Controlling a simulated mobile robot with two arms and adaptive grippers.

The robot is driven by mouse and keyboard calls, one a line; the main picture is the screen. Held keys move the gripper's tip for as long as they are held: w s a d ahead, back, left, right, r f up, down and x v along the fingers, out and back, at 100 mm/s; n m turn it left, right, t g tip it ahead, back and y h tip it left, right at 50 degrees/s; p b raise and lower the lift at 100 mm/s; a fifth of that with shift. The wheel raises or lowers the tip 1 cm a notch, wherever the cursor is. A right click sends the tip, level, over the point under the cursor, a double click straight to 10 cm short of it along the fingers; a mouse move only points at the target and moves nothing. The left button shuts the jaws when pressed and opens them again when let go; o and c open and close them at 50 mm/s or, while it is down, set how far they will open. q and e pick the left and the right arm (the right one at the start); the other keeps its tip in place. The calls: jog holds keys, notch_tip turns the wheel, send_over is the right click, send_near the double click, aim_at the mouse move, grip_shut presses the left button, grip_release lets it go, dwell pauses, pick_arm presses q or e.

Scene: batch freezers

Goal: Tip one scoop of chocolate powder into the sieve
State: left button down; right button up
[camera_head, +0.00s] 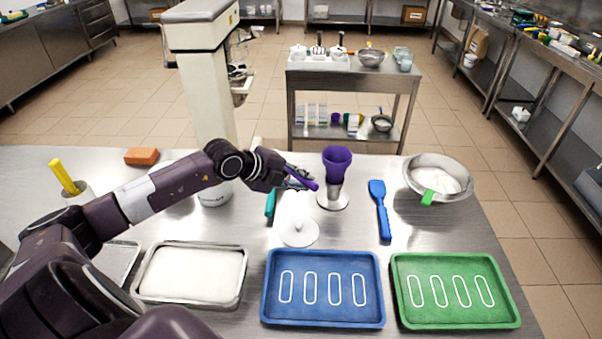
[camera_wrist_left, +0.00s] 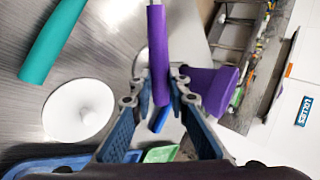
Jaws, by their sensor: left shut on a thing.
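My left gripper (camera_head: 284,178) is shut on a purple handle (camera_head: 303,180), which also shows between the fingers in the left wrist view (camera_wrist_left: 158,60). A thin metal shaft runs from the handle out of the top of that view; the scoop's head is not visible. A round metal vessel with a green grip, apparently the sieve (camera_head: 412,178), stands at the right back of the table with pale contents. A white tub (camera_head: 215,198) stands partly behind my left arm; its contents are hidden. I cannot make out chocolate powder. My right gripper is out of view.
A white lid (camera_head: 299,235), a teal handle (camera_head: 270,203) and a blue spatula (camera_head: 380,205) are nearby. A white-filled tray (camera_head: 240,296), blue tray (camera_head: 265,310) and green tray (camera_head: 510,318) line the front.

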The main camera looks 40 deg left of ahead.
pick_arm(q)
jog(key=r+g+p, duration=0.1)
jog(key=g+p, duration=0.1)
jog(key=p, duration=0.1)
jog(key=w+r+g+p, duration=0.1)
jog(key=g+p, duration=0.1)
jog(key=p, duration=0.2)
jog(key=shift+w+d+y, duration=0.1)
jog(key=shift+d+y, duration=0.1)
jog(key=shift+y, duration=0.2)
jog(key=shift+w+f+g+p, duration=0.1)
jog(key=shift+w+g+p, duration=0.15)
jog(key=shift+g+p, duration=0.4)
jog(key=shift+w+d+f+n+g+y, duration=0.15)
jog(key=shift+w+n+g+y, duration=0.2)
jog(key=shift+g, duration=0.7)
jog(key=r+g, duration=0.1)
jog(key=r+g+b, duration=0.1)
jog(key=shift+w+r+y, duration=0.2)
jog(key=shift+r+y, duration=0.05)
jog(key=shift+r, duration=0.05)
jog(key=shift+w+f, duration=0.1)
